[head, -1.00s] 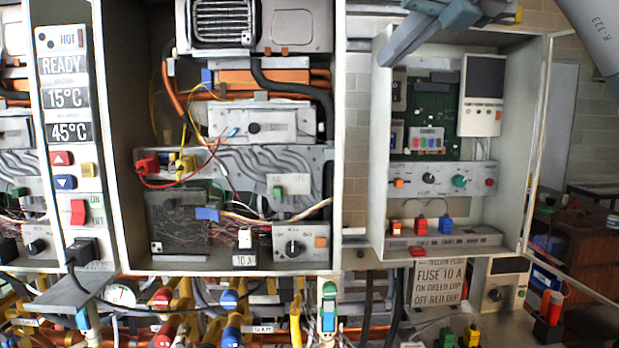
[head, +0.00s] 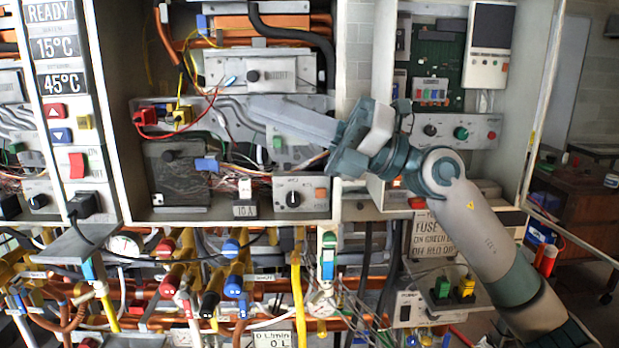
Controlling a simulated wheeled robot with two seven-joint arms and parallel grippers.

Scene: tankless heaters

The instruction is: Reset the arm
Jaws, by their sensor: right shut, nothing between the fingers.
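My right arm (head: 475,225) comes in from the lower right and bends at a teal joint in front of the right cabinet. My right gripper (head: 265,108) points left across the open middle heater cabinet (head: 232,206). It is shut and empty, with its grey fingers in front of the wiring and grey pipes. I cannot tell whether the fingertips touch anything inside. My left gripper is not in view.
A control strip (head: 64,110) with 15°C and 45°C displays stands at left. The right cabinet's open glass door (head: 545,110) is close to my right arm. Pipes with coloured valves (head: 210,300) run below. A wooden cabinet (head: 585,205) stands at far right.

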